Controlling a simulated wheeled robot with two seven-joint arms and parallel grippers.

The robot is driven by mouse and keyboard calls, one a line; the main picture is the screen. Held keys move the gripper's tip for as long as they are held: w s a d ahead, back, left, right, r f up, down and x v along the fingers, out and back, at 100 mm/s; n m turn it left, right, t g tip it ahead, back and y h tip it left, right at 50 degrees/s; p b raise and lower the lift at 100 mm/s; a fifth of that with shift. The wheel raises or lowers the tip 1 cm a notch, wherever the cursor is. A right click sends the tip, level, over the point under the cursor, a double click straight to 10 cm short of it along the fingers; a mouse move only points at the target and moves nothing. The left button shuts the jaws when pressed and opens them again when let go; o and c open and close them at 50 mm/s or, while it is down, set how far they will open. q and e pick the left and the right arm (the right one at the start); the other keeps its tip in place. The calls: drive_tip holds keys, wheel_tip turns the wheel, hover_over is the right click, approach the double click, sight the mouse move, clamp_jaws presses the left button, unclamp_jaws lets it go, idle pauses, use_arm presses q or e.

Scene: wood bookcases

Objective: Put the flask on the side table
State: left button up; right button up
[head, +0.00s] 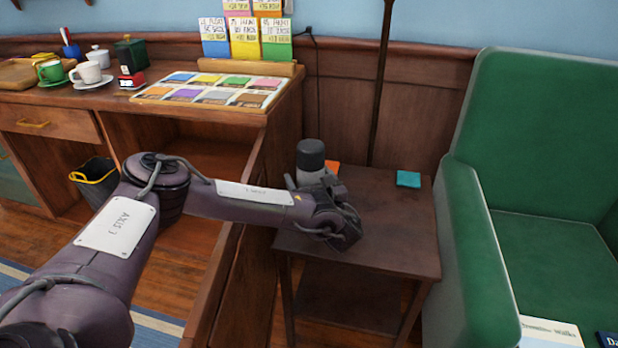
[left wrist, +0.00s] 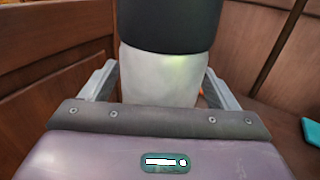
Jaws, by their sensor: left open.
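The flask (head: 311,155), with a dark cap and a pale grey body, is upright at the back left of the brown side table (head: 400,225). My left gripper hides its base in the head view, so I cannot see its contact with the tabletop. In the left wrist view the flask (left wrist: 163,75) is between the two fingers, with a finger on each side. My left gripper (head: 312,182) is open around the flask. My right gripper is not in view.
A teal square (head: 408,178) lies at the table's back right, and an orange item (head: 332,167) is partly hidden behind the flask. A green armchair (head: 475,240) stands right of the table, a wooden desk (head: 265,120) left. The table's front right is clear.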

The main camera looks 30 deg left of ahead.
use_arm(q)
drive_tip(key=p+v, duration=0.1)
drive_tip(key=v, duration=1)
drive_tip(key=shift+s+d+p, duration=0.25)
drive_tip(key=shift+d+p, duration=0.05)
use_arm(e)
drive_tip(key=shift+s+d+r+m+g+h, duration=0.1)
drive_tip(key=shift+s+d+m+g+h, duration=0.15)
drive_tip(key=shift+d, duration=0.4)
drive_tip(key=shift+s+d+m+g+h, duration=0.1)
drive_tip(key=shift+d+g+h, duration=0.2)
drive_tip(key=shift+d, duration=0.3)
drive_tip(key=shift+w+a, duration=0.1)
